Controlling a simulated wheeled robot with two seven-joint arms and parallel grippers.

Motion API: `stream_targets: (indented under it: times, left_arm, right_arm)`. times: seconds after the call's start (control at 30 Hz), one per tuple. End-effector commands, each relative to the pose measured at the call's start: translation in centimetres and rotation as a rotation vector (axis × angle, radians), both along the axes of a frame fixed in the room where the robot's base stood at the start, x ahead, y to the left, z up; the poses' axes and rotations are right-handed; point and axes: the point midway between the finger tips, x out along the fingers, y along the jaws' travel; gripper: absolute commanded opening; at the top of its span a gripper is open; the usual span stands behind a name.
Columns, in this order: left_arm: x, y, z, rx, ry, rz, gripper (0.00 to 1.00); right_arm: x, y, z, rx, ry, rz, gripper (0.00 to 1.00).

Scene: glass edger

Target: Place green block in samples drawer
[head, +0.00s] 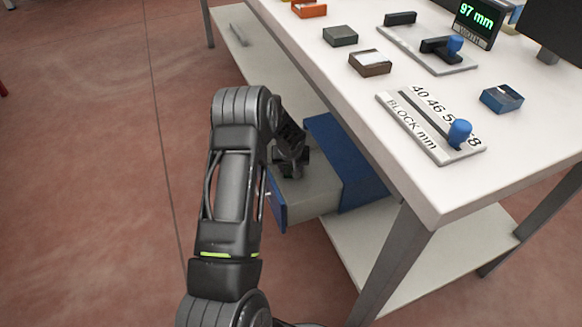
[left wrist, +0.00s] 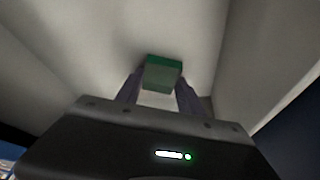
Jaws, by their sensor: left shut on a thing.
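The green block (left wrist: 162,74) sits between the two fingertips of my left gripper (left wrist: 160,90) in the left wrist view. The gripper is shut on it, with pale drawer walls around. In the head view, my left gripper (head: 290,160) reaches down into the open drawer (head: 312,194), which has a blue front and pale sides and slides out of a blue cabinet (head: 362,178) under the table. The block is hidden by my arm in the head view. I cannot tell whether the block touches the drawer floor. My right gripper is not in view.
The white table (head: 350,100) overhangs the cabinet on the right. On it are a block gauge plate (head: 420,125) with a blue knob, a blue box (head: 502,98), a brown box (head: 370,63) and a display (head: 475,22) reading 97 mm. The floor at left is clear.

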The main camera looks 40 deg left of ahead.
Motion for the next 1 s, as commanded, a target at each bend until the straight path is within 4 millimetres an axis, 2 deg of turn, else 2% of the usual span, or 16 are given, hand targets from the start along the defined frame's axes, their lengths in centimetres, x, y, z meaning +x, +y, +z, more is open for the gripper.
stream_targets:
  times: [0.1,0.13,0.37,0.77,1.0]
  left_arm:
    - [0.0,0.0,-0.3,0.0,0.0,0.0,0.0]
    - [0.0,0.0,-0.2,0.0,0.0,0.0,0.47]
    - [0.0,0.0,-0.1,0.0,0.0,0.0,0.65]
    - [0.0,-0.1,0.5,0.001,-0.001,0.0,0.67]
    - [-1.0,-1.0,4.0,0.0,-0.003,-0.001,0.67]
  right_arm:
    - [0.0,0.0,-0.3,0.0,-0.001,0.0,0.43]
    - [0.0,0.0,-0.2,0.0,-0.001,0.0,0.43]
    - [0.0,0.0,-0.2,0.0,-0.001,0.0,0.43]
    - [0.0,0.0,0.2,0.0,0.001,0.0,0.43]
    - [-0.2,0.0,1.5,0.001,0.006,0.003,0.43]
